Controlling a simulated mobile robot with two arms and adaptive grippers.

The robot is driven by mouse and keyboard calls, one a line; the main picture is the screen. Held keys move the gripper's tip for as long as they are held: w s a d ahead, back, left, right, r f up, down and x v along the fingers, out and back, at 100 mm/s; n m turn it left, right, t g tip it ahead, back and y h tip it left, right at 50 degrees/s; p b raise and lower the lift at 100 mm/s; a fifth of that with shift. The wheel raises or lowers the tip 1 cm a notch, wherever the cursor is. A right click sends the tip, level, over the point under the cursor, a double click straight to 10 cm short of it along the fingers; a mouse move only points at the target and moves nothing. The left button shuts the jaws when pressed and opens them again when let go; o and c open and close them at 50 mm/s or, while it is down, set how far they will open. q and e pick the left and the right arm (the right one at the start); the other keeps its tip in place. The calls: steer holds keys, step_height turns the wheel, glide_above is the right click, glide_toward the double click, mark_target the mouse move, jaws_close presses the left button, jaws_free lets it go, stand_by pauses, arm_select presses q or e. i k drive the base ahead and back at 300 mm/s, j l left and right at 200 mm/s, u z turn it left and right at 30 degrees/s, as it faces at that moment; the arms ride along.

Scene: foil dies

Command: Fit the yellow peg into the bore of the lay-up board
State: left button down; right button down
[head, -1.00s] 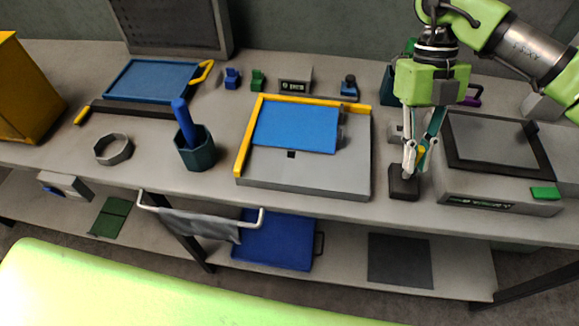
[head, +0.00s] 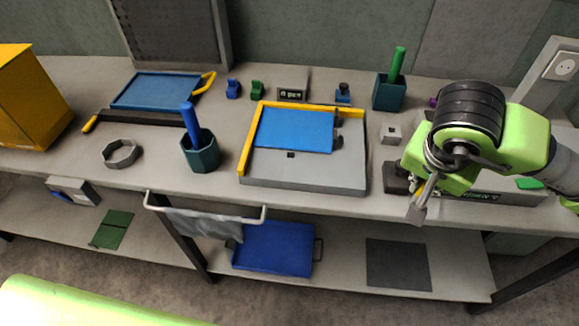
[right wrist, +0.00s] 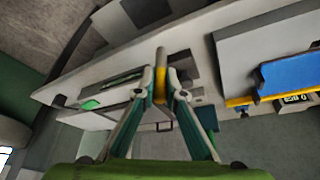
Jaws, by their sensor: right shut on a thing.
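The yellow peg (right wrist: 161,82), with a grey end, is held between the fingertips of my right gripper (right wrist: 160,84) in the right wrist view. In the head view my right gripper (head: 420,204) is at the right, in front of the bench's front edge; its wrist hides most of the peg. The grey lay-up board (head: 344,175) lies on the bench left of the gripper, with yellow edge strips and a blue sheet (head: 296,130). Its small dark square bore (head: 290,155) is open and empty, just below the sheet. My left gripper is not in view.
A dark block (head: 396,177) lies by the right gripper. A teal cup with a blue rod (head: 199,152) stands left of the board. A teal box with a green rod (head: 389,92) stands behind. A small grey block (head: 390,134) is right of the board.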

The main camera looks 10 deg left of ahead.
mark_target(342, 172)
steer(key=u, duration=0.65)
steer(key=i+l+u, duration=0.1)
steer(key=l+u, duration=1.05)
steer(key=l, duration=0.3)
